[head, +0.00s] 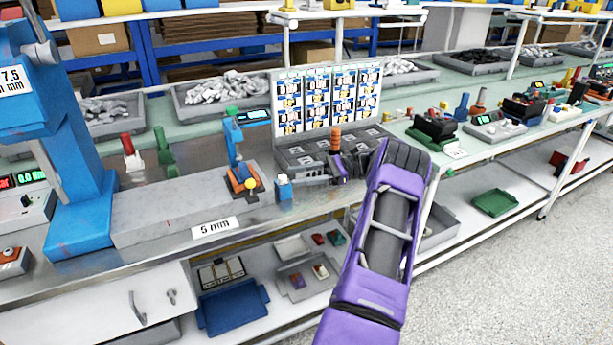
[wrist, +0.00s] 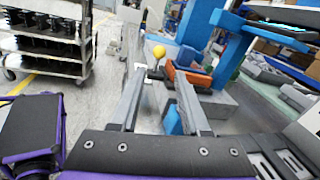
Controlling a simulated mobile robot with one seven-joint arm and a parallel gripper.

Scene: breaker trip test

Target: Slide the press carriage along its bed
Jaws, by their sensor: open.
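The press carriage (head: 246,182) is an orange and blue unit with a yellow ball knob and a thin blue upright. It sits near the right end of its long grey bed (head: 170,207), which bears a "5 mm" label. In the wrist view the yellow knob (wrist: 158,51) and the orange carriage part (wrist: 190,78) show ahead of my fingertips. My gripper (head: 312,177) is right of the carriage and points left toward it. In the wrist view my gripper (wrist: 160,80) has its two grey fingers apart, with nothing visibly held. I cannot tell the exact distance to the knob.
A small blue block (head: 284,188) stands between the bed and my gripper; a blue piece (wrist: 172,118) shows between the fingers. A grey box (head: 300,152) and a picture board (head: 328,100) stand behind. A tall blue press (head: 75,150) stands at the bed's left end.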

